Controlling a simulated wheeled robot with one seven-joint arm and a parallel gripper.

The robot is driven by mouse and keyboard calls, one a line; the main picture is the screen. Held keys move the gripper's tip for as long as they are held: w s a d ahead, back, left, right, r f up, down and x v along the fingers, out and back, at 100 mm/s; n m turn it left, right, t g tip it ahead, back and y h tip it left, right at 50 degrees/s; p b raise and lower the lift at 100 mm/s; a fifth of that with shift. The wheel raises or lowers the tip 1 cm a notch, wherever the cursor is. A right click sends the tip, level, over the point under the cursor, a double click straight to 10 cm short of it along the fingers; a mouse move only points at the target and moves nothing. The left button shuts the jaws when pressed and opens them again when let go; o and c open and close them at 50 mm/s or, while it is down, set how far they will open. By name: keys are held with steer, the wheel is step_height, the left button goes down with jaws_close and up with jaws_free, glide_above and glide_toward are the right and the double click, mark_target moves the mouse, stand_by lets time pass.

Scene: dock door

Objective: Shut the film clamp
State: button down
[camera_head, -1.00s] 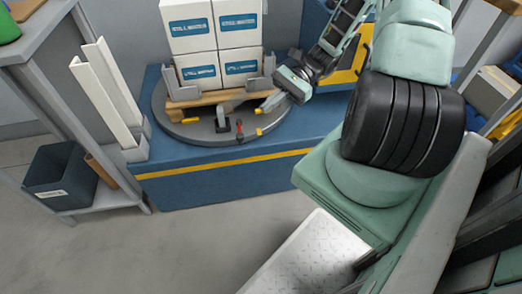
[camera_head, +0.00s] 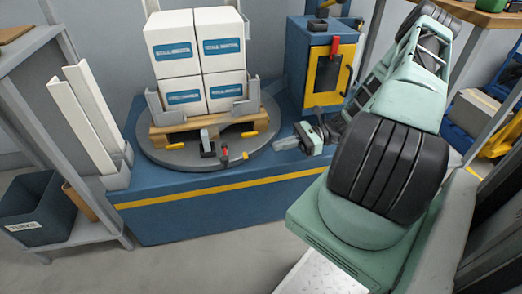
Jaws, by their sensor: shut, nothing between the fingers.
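I cannot tell from here whether the clamp is open or shut. My gripper (camera_head: 279,143) is shut and empty, to the right of the turntable's edge. Its fingers point left toward the fitting, with a clear gap between them.
Stacked white cartons (camera_head: 200,60) stand on a wooden pallet (camera_head: 190,129) on the turntable, between grey corner brackets. The blue plinth (camera_head: 180,220) has a yellow stripe. A blue and yellow cabinet (camera_head: 327,78) stands behind my gripper. A grey shelf with a dark bin (camera_head: 38,208) is at left.

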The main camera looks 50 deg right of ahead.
mark_target(224, 153)
steer(key=r+b+x, duration=0.1)
steer(key=b+x, duration=0.3)
steer(key=x, duration=0.9)
steer(key=shift+f, duration=0.45)
steer(key=shift+a+r, duration=0.1)
